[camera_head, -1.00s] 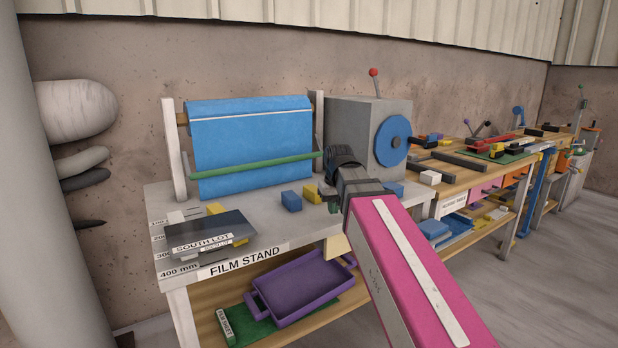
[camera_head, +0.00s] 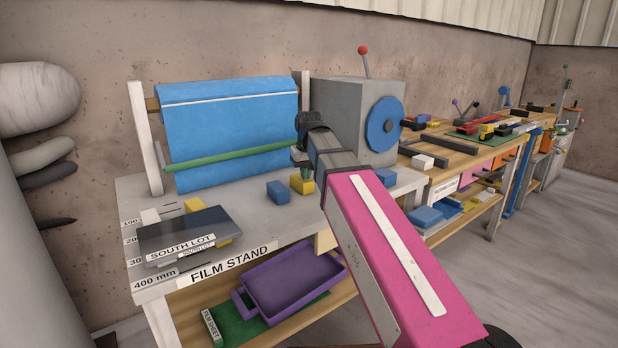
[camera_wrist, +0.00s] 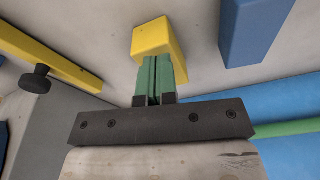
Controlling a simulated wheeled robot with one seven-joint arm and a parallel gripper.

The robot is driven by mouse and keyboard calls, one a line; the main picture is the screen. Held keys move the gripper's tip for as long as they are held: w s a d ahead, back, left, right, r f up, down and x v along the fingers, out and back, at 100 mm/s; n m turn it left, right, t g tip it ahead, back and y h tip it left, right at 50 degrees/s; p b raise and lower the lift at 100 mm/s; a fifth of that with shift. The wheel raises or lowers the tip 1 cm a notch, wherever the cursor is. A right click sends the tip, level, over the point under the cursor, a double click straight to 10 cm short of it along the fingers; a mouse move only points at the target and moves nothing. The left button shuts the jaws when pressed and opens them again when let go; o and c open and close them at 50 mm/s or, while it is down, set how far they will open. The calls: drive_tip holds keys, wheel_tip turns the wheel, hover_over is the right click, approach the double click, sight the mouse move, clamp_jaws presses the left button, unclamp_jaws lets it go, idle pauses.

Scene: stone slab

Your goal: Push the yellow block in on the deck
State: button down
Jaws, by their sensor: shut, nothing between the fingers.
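The yellow block (camera_head: 301,184) stands on the grey deck of the film stand (camera_head: 240,226), close to a blue block (camera_head: 277,191). My gripper (camera_head: 303,168) is shut and empty, just behind or above the yellow block as the head view shows it. In the wrist view the closed green fingers (camera_wrist: 158,72) overlap the lower part of the yellow block (camera_wrist: 152,36). I cannot tell whether they touch it. The blue block (camera_wrist: 254,28) lies to its right, apart from it.
A blue film sheet (camera_head: 230,125) with a green bar (camera_head: 228,158) hangs behind. A grey machine with a blue wheel (camera_head: 384,124) stands to the right. A dark South Lot tray (camera_head: 190,230) sits at the front left. A yellow bar (camera_wrist: 40,55) shows in the wrist view.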

sight(299, 175)
drive_tip(key=w, duration=0.2)
drive_tip(key=w+a, duration=0.1)
drive_tip(key=w, duration=0.1)
drive_tip(key=w+a, duration=0.1)
drive_tip(key=w, duration=0.1)
drive_tip(key=shift+w+a+f, duration=0.1)
drive_tip(key=shift+a+f, duration=0.05)
drive_tip(key=shift+f, duration=0.2)
drive_tip(key=shift+s+f, duration=0.2)
drive_tip(key=shift+f, duration=0.35)
drive_tip(key=shift+s+d+f, duration=0.1)
drive_tip(key=shift+s+d, duration=0.15)
drive_tip(key=shift+s, duration=0.25)
drive_tip(key=shift+s+d+f, duration=0.1)
drive_tip(key=shift+s+d, duration=0.1)
drive_tip(key=shift+s, duration=0.3)
drive_tip(key=shift+r, duration=0.2)
drive_tip(key=shift+w+r, duration=0.1)
drive_tip(key=shift+r, duration=0.55)
